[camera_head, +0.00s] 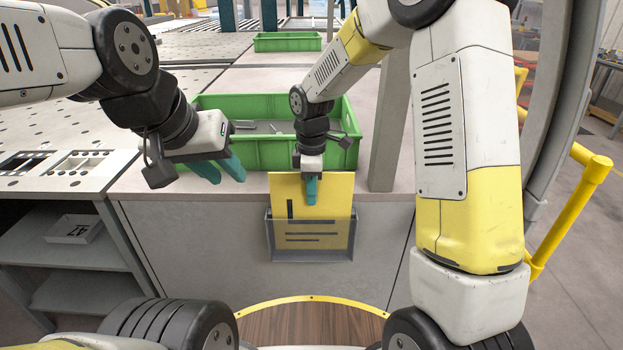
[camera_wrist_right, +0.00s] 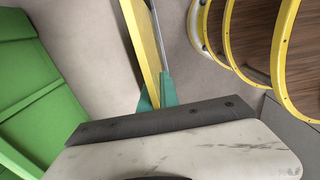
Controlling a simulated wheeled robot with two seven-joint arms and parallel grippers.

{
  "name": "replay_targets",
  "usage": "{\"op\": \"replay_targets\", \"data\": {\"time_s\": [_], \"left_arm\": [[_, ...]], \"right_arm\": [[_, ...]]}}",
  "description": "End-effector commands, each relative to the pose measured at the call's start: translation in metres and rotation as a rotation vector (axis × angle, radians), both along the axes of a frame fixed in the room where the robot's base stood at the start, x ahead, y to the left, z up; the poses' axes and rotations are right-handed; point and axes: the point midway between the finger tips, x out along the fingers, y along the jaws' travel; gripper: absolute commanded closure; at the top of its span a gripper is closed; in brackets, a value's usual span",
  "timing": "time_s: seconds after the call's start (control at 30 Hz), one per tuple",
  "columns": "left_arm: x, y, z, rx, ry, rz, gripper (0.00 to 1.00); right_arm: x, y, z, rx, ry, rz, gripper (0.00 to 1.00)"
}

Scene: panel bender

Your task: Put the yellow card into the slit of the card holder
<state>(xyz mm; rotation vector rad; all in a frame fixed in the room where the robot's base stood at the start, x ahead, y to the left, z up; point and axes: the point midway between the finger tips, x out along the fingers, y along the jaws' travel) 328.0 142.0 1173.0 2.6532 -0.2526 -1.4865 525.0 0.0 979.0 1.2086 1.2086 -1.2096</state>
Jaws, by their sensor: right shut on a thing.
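The yellow card (camera_head: 340,190) stands upright at the front face of the worktop, with dark printed lines on it. The grey card holder (camera_head: 312,255) is a shallow pocket fixed on that face. The card's lower part looks darker, as if seen through the holder's see-through front, so it appears to be inside the slit. My right gripper (camera_head: 311,190) is shut on the card's upper part, above the holder. The wrist view shows the card (camera_wrist_right: 141,45) edge-on between the teal fingers (camera_wrist_right: 157,92). My left gripper (camera_head: 220,170) is open and empty, left of the card.
A green crate (camera_head: 270,155) with metal parts stands on the worktop (camera_head: 145,178) behind the card. Another green crate (camera_head: 288,42) is further back. A grey post (camera_head: 391,130) rises right of the card. A shelf (camera_head: 80,263) lies at lower left, a yellow railing (camera_head: 572,215) at right.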

Motion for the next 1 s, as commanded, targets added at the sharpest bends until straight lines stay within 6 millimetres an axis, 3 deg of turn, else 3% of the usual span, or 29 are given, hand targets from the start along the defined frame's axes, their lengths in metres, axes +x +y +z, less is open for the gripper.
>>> {"op": "replay_targets", "data": {"time_s": [1.0], "left_arm": [[0.000,0.000,0.000,0.000,0.000,0.000,0.70]], "right_arm": [[0.000,0.000,-0.036,0.000,0.001,-0.001,1.00]]}}
